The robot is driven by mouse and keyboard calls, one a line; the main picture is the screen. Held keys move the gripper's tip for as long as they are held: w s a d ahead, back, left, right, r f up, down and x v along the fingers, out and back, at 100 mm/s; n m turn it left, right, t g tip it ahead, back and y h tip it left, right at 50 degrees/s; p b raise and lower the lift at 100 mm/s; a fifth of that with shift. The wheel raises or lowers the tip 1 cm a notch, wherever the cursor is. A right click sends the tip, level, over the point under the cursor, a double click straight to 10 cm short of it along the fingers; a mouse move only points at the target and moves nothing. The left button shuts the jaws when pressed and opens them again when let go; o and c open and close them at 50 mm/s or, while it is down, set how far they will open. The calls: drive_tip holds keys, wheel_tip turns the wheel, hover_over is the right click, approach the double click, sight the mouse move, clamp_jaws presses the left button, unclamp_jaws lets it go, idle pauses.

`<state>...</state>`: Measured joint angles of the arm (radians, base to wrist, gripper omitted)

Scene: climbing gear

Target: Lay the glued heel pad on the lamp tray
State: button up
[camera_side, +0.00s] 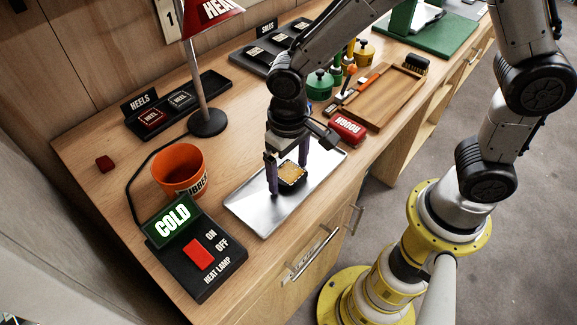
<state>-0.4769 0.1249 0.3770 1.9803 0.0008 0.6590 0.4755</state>
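The heel pad (291,174) is a small black-edged piece with a tan, glue-coloured top dotted along its border. It is at the middle of the shiny metal tray (260,211), on it or just above it. My gripper (287,176) points down over the tray, with one dark finger at the pad's left and the other at its far right side. I cannot tell whether the fingers press on the pad or stand slightly apart from it. The red heat lamp (212,18) stands on a grey post at the back left.
The heat lamp switch box (215,272) reads COLD, left of the tray. An orange rubber bin (179,167) stands behind it. A red block (348,128), green jar (320,85) and wooden tray (385,100) lie to the right. The heels rack (180,104) is at the back.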

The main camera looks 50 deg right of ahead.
sight(289, 173)
wheel_tip(289, 173, up, 12)
drive_tip(key=s+d+r+t, duration=0.2)
drive_tip(key=s+d, duration=0.4)
drive_tip(key=d, duration=0.1)
drive_tip(key=s+d+r+t, duration=0.3)
drive_tip(key=s+d, duration=0.4)
drive_tip(key=d, duration=0.1)
drive_tip(key=shift+s+d+t, duration=0.25)
drive_tip(key=shift+s+t, duration=0.05)
